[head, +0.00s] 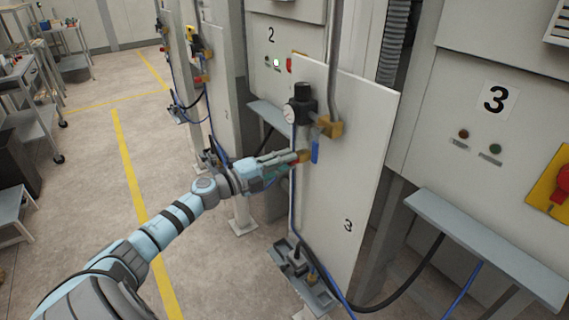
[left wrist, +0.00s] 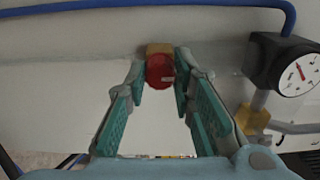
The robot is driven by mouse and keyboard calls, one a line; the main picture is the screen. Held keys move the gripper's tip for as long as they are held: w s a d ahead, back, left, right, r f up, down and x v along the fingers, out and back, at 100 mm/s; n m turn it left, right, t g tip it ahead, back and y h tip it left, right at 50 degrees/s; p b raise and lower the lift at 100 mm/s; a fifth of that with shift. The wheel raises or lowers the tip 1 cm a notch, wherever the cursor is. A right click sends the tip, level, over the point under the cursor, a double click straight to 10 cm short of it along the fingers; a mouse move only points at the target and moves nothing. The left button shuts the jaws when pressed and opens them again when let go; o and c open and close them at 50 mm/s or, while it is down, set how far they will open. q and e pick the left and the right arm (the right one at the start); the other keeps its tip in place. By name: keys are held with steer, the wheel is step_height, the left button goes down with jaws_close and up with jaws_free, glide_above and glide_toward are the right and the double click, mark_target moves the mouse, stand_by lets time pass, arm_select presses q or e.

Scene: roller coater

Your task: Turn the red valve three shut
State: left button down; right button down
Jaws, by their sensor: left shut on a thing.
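The red valve (left wrist: 160,71) is a round red knob on a brass body (left wrist: 158,49), seen end-on in the left wrist view. A small pale mark shows on its face. My left gripper (left wrist: 160,78) has one finger on each side of the knob, its tips closed on it. In the head view, my left gripper (head: 298,158) reaches from the left to the white panel marked 3 (head: 350,180). There its fingers hide most of the knob. My right gripper is not in view.
A pressure gauge (head: 290,113) with a black regulator (head: 303,105) sits just above the valve; the gauge also shows in the left wrist view (left wrist: 298,75). A grey shelf (head: 485,245) juts out at right. Open floor (head: 90,160) lies left.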

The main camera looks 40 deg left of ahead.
arm_select(q)
steer(key=c, duration=1.4)
jaws_free()
steer(key=shift+o, duration=0.2)
